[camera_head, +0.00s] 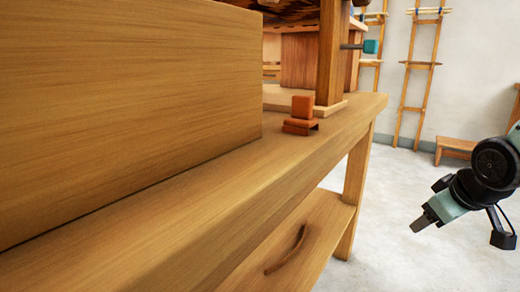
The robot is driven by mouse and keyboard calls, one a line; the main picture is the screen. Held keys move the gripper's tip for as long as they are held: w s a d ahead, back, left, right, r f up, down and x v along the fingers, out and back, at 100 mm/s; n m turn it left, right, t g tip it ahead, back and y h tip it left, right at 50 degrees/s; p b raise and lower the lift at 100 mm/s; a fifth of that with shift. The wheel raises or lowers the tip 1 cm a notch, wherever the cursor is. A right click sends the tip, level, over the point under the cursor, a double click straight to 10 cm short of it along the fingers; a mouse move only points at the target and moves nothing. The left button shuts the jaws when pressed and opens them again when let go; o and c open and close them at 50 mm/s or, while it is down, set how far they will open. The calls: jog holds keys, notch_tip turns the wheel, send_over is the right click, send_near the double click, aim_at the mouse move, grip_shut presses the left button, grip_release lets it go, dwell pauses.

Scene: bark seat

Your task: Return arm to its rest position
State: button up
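My arm comes in from the right edge, bent, with dark joints and pale green links. My gripper (423,222) is the grey tip at its lower left end, pointing down and left. It hangs in free air to the right of the wooden bench, apart from it. I see no object at the gripper. Its fingers are too small and side-on to tell whether they are open or shut.
A long wooden bench (215,190) with a tall wooden panel (120,100) fills the left. An orange block-shaped piece (300,115) sits on its top. A lower shelf (310,235) lies below. Ladders (420,75) and a small stool (455,148) stand at the back wall. The floor right is clear.

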jog(key=s+a+f+m+g, duration=0.4)
jog(key=s+f, duration=0.2)
jog(key=s, duration=0.4)
jog(key=s+a+r+n+g+y+p, duration=0.1)
jog(key=s+a+r+n+p, duration=0.3)
jog(key=s+a+r+p, duration=0.35)
jog(key=s+a+r+n+g+p, duration=0.2)
jog(key=s+a+r+n+p, duration=0.25)
jog(key=a+r, duration=0.45)
notch_tip(320, 180, up, 36)
jog(key=p, duration=3.7)
jog(key=shift+a+m+p, duration=0.4)
jog(key=shift+a+m, duration=0.05)
